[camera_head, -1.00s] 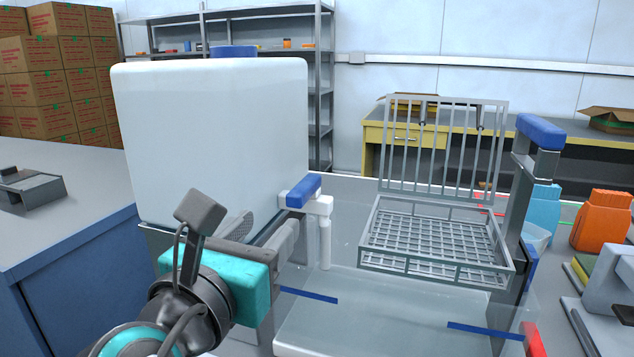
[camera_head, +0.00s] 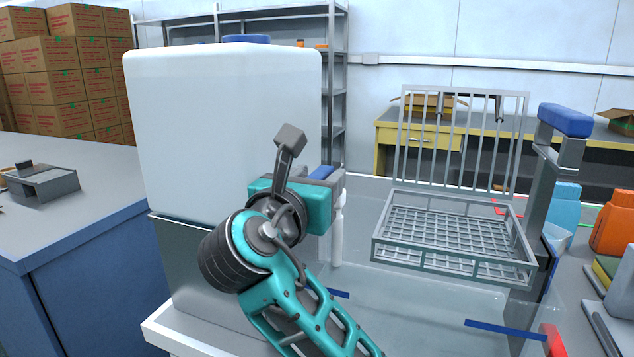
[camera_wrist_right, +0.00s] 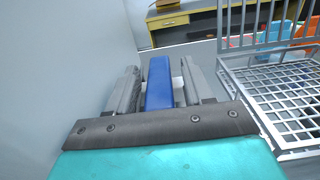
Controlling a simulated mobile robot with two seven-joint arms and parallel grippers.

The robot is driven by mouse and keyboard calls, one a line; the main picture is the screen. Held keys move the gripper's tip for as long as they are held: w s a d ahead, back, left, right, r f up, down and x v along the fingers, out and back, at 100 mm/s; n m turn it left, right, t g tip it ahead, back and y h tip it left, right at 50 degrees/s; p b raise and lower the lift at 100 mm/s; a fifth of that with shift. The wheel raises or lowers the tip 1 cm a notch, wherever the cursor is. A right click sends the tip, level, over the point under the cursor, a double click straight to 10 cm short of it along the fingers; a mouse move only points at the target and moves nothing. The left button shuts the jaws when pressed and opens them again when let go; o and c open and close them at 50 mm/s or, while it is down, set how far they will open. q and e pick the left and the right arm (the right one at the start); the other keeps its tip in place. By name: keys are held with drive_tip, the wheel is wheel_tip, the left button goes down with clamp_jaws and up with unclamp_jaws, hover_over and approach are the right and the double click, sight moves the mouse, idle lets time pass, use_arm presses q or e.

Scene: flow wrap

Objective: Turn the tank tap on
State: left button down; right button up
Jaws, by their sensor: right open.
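The white tank (camera_head: 225,130) stands upright on a grey base at left centre in the head view. Its tap has a white spout (camera_head: 337,235) and a blue handle (camera_head: 322,172), which my right gripper partly hides. My right gripper (camera_head: 336,180) is at the handle, in front of the tank's right side. In the right wrist view, the blue handle (camera_wrist_right: 159,84) lies lengthwise between the two open grey fingers of the gripper (camera_wrist_right: 158,82). Narrow gaps show on both sides, and I cannot tell whether either finger touches it. My left gripper is not in view.
A wire basket (camera_head: 455,245) with an upright rack stands right of the tap, with a blue-topped post (camera_head: 565,120) beyond it. A blue-sided bench (camera_head: 85,230) is at the left. Orange and light-blue containers stand at the far right.

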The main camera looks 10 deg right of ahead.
drive_tip(key=shift+w, duration=0.1)
drive_tip(key=shift+c, duration=0.5)
clamp_jaws()
